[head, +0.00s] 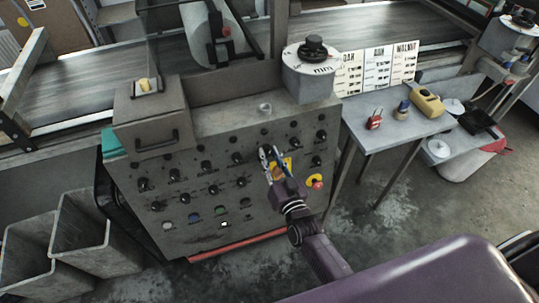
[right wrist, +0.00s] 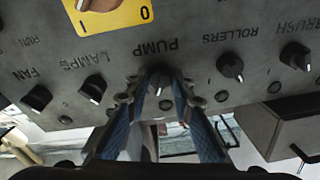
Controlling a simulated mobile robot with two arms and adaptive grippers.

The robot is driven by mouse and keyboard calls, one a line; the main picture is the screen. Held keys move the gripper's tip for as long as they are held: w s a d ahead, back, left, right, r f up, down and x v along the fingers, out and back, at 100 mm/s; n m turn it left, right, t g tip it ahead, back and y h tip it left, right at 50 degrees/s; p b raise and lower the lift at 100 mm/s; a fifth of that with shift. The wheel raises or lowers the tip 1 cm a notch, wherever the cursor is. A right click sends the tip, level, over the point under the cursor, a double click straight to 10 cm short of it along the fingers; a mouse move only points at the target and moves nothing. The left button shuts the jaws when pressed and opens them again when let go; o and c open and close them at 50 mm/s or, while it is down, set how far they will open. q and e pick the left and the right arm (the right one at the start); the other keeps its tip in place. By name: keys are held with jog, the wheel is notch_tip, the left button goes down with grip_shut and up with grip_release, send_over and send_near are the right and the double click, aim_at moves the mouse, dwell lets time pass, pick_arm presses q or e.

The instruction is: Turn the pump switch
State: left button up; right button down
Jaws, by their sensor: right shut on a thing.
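The pump switch (right wrist: 160,75) is a black knob under the upside-down label PUMP on the grey control panel (right wrist: 205,60), in the right wrist view. My right gripper (right wrist: 159,88) has one blue-padded finger on each side of the knob and is shut on it. In the head view my right gripper (head: 266,152) reaches the panel's right half, and its fingers largely hide the pump switch there. My left gripper is not in view.
The lamps knob (right wrist: 93,88) and rollers knob (right wrist: 230,66) flank the pump switch. A yellow plate with a rotary switch (right wrist: 105,14) is close by. A red emergency button (head: 317,185) is right of my gripper. A side table (head: 385,128) stands right.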

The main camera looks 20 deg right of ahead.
jog(key=n+y+p, duration=0.1)
jog(key=n+p, duration=0.1)
jog(key=n, duration=0.4)
jog(key=n+g+y+p, duration=0.1)
jog(key=n, duration=0.5)
jog(key=shift+d+r+p, duration=0.1)
jog(key=shift+d+p, duration=0.05)
jog(key=shift+p, duration=0.2)
jog(key=shift+n, duration=0.3)
jog(key=c, duration=1.7)
grip_release()
jog(key=shift+s, duration=0.1)
jog(key=s, duration=0.3)
jog(key=s+d, duration=0.1)
jog(key=s, duration=0.3)
jog(key=s+d+r, duration=0.1)
jog(key=s, duration=0.3)
jog(key=shift+s+d, duration=0.15)
jog(key=shift+s, duration=0.1)
jog(key=shift+g, duration=0.3)
